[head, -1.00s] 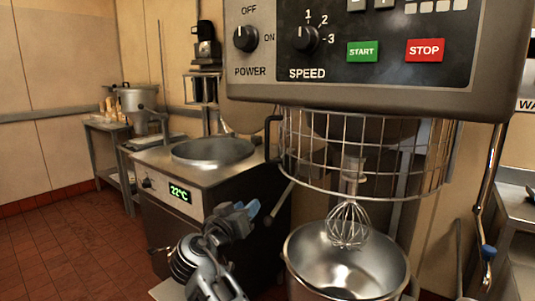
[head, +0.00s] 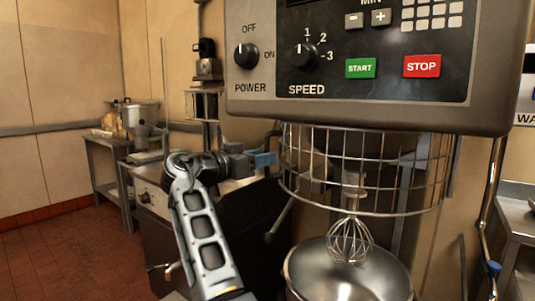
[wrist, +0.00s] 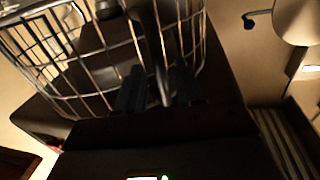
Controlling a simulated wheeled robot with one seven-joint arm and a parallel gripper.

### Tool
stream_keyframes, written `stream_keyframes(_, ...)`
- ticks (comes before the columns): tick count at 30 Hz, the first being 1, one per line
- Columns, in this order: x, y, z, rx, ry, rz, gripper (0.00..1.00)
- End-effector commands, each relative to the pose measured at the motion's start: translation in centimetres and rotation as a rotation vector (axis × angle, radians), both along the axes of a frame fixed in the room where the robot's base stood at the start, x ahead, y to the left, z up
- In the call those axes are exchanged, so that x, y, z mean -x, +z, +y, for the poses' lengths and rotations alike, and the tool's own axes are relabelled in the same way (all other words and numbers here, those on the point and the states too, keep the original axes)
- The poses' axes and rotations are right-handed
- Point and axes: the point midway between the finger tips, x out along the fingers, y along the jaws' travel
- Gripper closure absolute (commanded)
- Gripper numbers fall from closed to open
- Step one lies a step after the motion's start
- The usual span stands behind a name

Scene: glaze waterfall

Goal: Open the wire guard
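The wire guard (head: 365,172) is a curved cage of metal bars hanging under the mixer head, around the whisk (head: 350,240). Its bars cross the front of the mixer. A black handle (head: 271,138) stands out at its left side. My gripper (head: 268,159) is at that left side, close to the handle, with its blue fingertips toward the guard. In the wrist view the guard (wrist: 85,65) fills the upper left, and the two dark fingers of my gripper (wrist: 158,90) stand apart at its bars. Whether they touch the handle is hard to tell in the dark.
The mixer's control panel (head: 350,60) overhangs the guard, with green START and red STOP buttons. A steel bowl (head: 350,275) sits below the whisk. A dark-sided steel unit (head: 240,215) stands behind my arm. Open floor (head: 75,250) lies at the left.

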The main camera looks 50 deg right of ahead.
Motion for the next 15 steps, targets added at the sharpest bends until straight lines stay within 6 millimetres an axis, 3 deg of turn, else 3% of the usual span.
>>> stream_keyframes(6, 0.3, 0.0, -2.0, -0.001, 0.000, 0.000, 0.63)
stream_keyframes(15, 0.4, -0.1, -2.3, -0.001, 0.002, 0.001, 0.63)
